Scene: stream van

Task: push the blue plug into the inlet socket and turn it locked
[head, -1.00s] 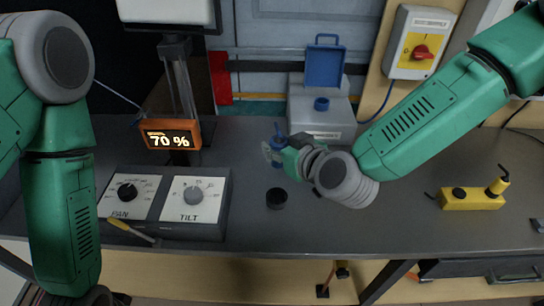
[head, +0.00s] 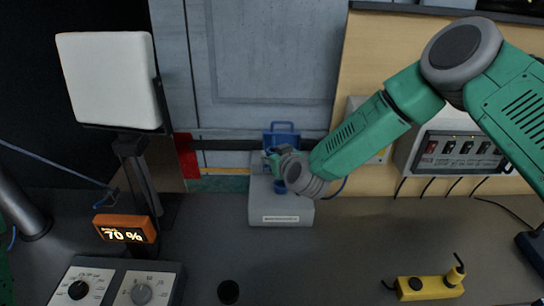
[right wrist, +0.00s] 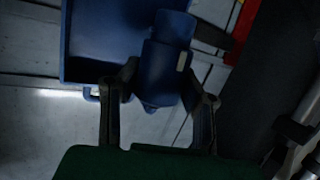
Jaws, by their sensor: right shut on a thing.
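The inlet socket (head: 281,187) is a blue ring on a pale grey box (head: 265,212) at the back of the bench. Its blue lid (head: 282,130) stands open behind it, and the lid also fills the upper left of the right wrist view (right wrist: 100,35). My right gripper (head: 274,160) is over the box, in front of the lid. It is shut on the blue plug (right wrist: 163,75), which shows between both fingers in the right wrist view. The plug looks above and apart from the socket, but the gripper partly hides this. My left gripper is out of view.
Pan and tilt dials (head: 141,292) and an orange 70 % display (head: 125,229) are at left, below a white lamp panel (head: 110,80). A yellow tool (head: 428,287) lies at right. A switch panel (head: 458,153) is on the wall.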

